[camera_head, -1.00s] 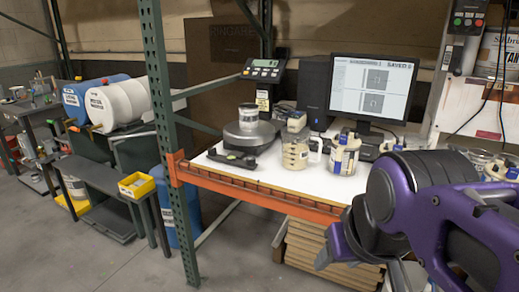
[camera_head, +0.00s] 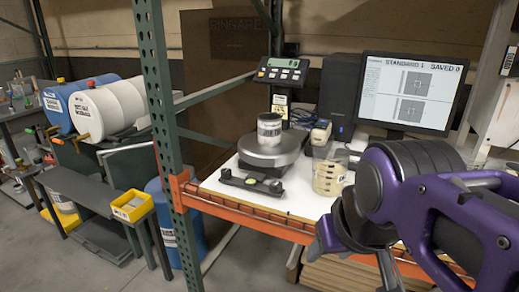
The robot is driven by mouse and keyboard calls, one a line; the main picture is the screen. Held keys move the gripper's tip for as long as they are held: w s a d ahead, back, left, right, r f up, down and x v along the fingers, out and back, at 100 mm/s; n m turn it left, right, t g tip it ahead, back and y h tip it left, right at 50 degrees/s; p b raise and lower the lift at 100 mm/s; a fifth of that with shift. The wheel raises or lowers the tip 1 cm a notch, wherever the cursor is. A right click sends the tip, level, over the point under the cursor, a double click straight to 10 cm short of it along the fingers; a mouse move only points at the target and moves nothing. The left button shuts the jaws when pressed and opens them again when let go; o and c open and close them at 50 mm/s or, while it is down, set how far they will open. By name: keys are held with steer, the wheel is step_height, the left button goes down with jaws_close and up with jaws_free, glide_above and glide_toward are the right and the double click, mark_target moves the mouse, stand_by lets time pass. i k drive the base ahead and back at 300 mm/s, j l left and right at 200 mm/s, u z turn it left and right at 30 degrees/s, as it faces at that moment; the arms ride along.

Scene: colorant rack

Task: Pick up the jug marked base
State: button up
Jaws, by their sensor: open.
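A clear jug with beige contents (camera_head: 328,177) stands on the white worktop, right of the round scale. A small label shows on it, but I cannot read its marking. My arm covers the area to its right, where another labelled container stood in the earlier view. My gripper (camera_head: 350,258) is open and empty, low at the right, in front of the bench's orange front beam. It is apart from the jug and nearer to the camera.
A labelled can (camera_head: 269,130) sits on the scale (camera_head: 268,152), with a dark tool (camera_head: 252,180) in front. A monitor (camera_head: 412,92) stands behind. A green rack post (camera_head: 160,110) and orange beam (camera_head: 240,208) bound the worktop (camera_head: 297,197).

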mark_target(331, 160)
steer(key=i+j+z, duration=0.15)
steer(key=z, duration=0.2)
steer(key=i+j+z, duration=0.25)
steer(key=z, duration=0.15)
